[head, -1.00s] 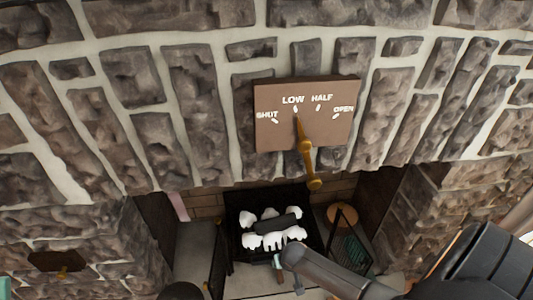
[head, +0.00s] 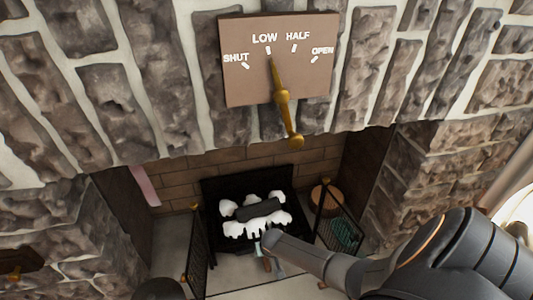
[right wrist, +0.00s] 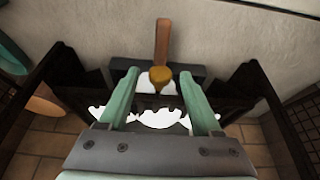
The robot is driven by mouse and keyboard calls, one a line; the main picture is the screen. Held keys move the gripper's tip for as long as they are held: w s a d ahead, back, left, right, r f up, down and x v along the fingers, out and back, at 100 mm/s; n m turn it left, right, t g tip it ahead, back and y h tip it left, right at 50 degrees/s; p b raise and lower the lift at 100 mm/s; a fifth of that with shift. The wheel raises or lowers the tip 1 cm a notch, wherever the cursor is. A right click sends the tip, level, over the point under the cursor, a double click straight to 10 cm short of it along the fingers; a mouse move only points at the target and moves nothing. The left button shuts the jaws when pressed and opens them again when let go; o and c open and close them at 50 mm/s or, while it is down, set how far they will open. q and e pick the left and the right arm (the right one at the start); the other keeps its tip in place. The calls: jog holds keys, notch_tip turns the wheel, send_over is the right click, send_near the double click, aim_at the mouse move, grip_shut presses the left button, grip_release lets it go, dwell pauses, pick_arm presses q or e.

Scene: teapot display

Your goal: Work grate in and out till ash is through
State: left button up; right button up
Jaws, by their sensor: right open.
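The black grate (head: 284,180) stands in the fireplace opening in the head view. White ash-like lumps (head: 238,229) and a dark log (head: 258,209) lie on it. In the right wrist view, a wooden handle (right wrist: 162,40) with a brass knob (right wrist: 160,78) stands in front of the white lumps (right wrist: 150,118). My right gripper (right wrist: 160,74) is open, its green fingers on either side of the knob with gaps. In the head view my arm mostly hides that gripper at the grate's front. My left gripper is not in view.
A damper panel (head: 235,88) is on the stone wall above; its brass lever (head: 282,100) points near LOW. Dark mesh screens stand left (head: 196,255) and right (head: 343,225) of the grate. A round wooden object (head: 325,198) is behind the right screen.

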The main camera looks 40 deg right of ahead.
jog(key=shift+f, duration=0.1)
grip_shut()
dwell(0.6)
dwell(0.9)
